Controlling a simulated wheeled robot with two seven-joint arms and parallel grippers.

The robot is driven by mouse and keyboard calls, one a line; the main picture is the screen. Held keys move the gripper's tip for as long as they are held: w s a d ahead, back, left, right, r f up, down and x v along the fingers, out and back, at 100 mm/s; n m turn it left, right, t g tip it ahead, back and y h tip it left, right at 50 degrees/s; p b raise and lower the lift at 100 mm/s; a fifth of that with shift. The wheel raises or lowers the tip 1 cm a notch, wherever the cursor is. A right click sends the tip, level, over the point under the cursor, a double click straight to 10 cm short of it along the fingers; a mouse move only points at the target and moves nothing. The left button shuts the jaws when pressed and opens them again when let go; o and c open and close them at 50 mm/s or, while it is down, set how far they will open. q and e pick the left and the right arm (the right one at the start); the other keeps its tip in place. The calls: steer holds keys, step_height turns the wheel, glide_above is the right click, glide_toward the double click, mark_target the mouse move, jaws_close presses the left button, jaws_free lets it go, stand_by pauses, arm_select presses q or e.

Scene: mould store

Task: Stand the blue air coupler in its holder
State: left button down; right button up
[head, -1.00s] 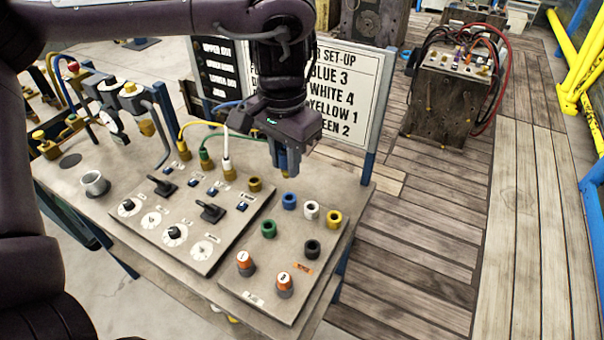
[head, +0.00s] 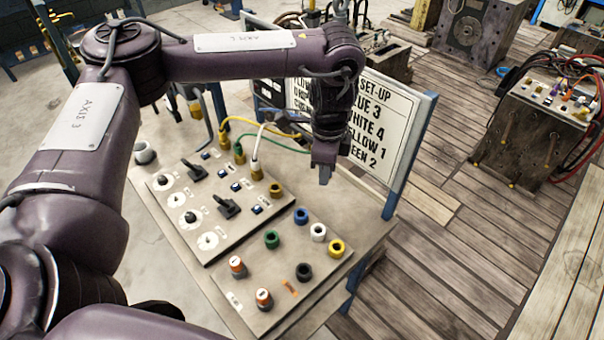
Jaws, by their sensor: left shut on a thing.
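My left gripper (head: 323,174) points down above the back right part of the bench, past the row of coloured sockets. It is shut on the blue air coupler, which is largely hidden by the gripper in this view. The blue ring holder (head: 301,215) stands on the right-hand panel, below and slightly left of the gripper in the picture. Its opening looks empty, and the gripper is apart from it. My right gripper is not in view.
Green (head: 271,239), white (head: 318,231), yellow (head: 336,248) and black (head: 304,271) holders stand close around the blue one. Yellow, green and white hoses rise at the panel's back. A set-up sign (head: 385,125) stands just behind the gripper.

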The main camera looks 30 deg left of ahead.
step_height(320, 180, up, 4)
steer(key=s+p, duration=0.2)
steer(key=p, duration=0.1)
arm_select(q)
steer(key=a+f+m+b, duration=0.1)
steer(key=f+m, duration=0.1)
steer(key=f, duration=0.2)
steer(key=s+a+f+m+b, duration=0.1)
steer(key=a+f+m+b, duration=0.1)
steer(key=f, duration=0.2)
steer(key=a+f+m+b, duration=0.2)
steer(key=f, duration=0.2)
steer(key=shift+s+a, duration=0.2)
steer(key=shift+f, duration=0.45)
steer(key=shift+f+b, duration=0.2)
steer(key=shift+b, duration=0.15)
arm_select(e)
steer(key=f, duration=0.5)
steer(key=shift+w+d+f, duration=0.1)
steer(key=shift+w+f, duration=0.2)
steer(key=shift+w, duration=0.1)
arm_select(q)
steer(key=shift+f+p, duration=0.15)
steer(key=shift+p, duration=0.2)
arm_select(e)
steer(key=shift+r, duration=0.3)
